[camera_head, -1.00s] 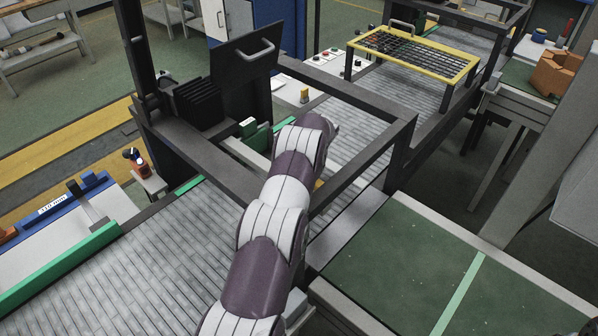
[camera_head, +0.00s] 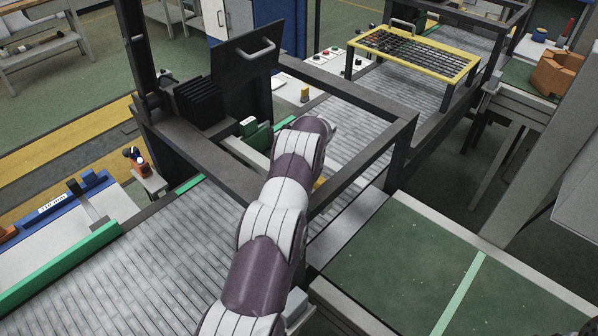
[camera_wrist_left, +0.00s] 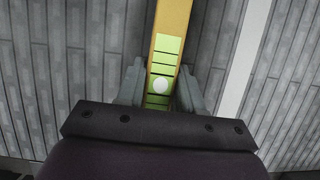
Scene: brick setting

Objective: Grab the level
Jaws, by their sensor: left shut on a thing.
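The level (camera_wrist_left: 171,28) is a yellow-orange bar with a lime-green vial section, dark cross lines and a pale round spot. In the left wrist view it runs from the top edge down between the fingers of my left gripper (camera_wrist_left: 161,88), which is shut on it. The level's lower part is hidden by the gripper body. In the head view my left arm reaches forward in the middle, and its gripper is hidden behind the arm. A small yellow sliver beside the arm may be the level. My right gripper is not in view.
Grey slatted conveyor (camera_head: 130,265) lies under the arm. A dark metal frame (camera_head: 365,95) spans it close around the arm. A green-topped table (camera_head: 400,260) at the lower right is clear. A yellow-rimmed mesh rack (camera_head: 415,52) stands farther back.

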